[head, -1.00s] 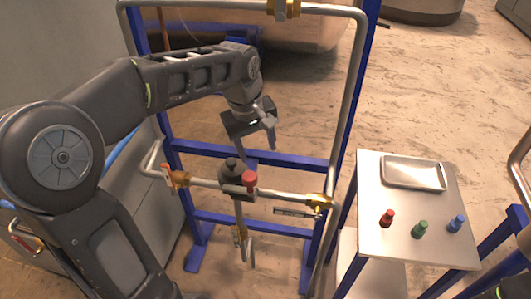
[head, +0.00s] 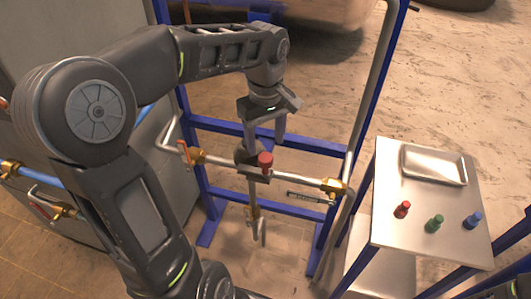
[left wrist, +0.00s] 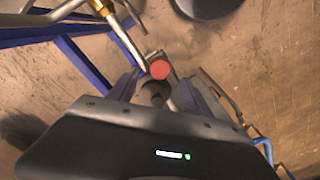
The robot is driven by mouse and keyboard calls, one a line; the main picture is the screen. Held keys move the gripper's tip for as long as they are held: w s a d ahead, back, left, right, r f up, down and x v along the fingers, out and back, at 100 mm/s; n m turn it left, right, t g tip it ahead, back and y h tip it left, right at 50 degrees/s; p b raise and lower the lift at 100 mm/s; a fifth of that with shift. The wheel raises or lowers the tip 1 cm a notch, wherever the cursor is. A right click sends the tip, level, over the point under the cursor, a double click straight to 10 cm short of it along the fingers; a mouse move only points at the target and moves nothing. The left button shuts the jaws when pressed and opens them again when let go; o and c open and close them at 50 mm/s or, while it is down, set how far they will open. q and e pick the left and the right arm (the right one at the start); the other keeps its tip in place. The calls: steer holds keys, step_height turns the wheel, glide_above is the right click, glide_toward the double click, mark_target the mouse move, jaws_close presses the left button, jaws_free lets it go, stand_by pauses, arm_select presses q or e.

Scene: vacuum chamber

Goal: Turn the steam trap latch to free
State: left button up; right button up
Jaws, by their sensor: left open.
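The steam trap (head: 252,174) sits in the middle of a horizontal steel pipe in the head view, with a red knob (head: 265,160) on it. The red knob shows end-on in the left wrist view (left wrist: 160,69), beside a dark rounded knob (left wrist: 153,92). My left gripper (head: 263,138) points down right above the trap. It is open, and in the left wrist view its fingers (left wrist: 157,88) lie on either side of the dark knob, with no clear contact. The gripper partly hides the dark knob in the head view. I cannot tell which knob is the latch. My right gripper is out of view.
A blue frame (head: 318,147) carries the piping, with an orange-handled valve (head: 187,154) on the left and a brass fitting (head: 333,187) on the right. A side table (head: 385,228) at right holds a metal tray (head: 434,147) and red, green and blue pegs.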

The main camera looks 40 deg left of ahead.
mark_target(266, 157)
arm_select(q)
step_height(266, 157, down, 6)
steer(key=shift+r+p, duration=0.15)
steer(key=shift+p, duration=0.25)
steer(key=shift+c, duration=0.5)
jaws_close()
stand_by(0.7)
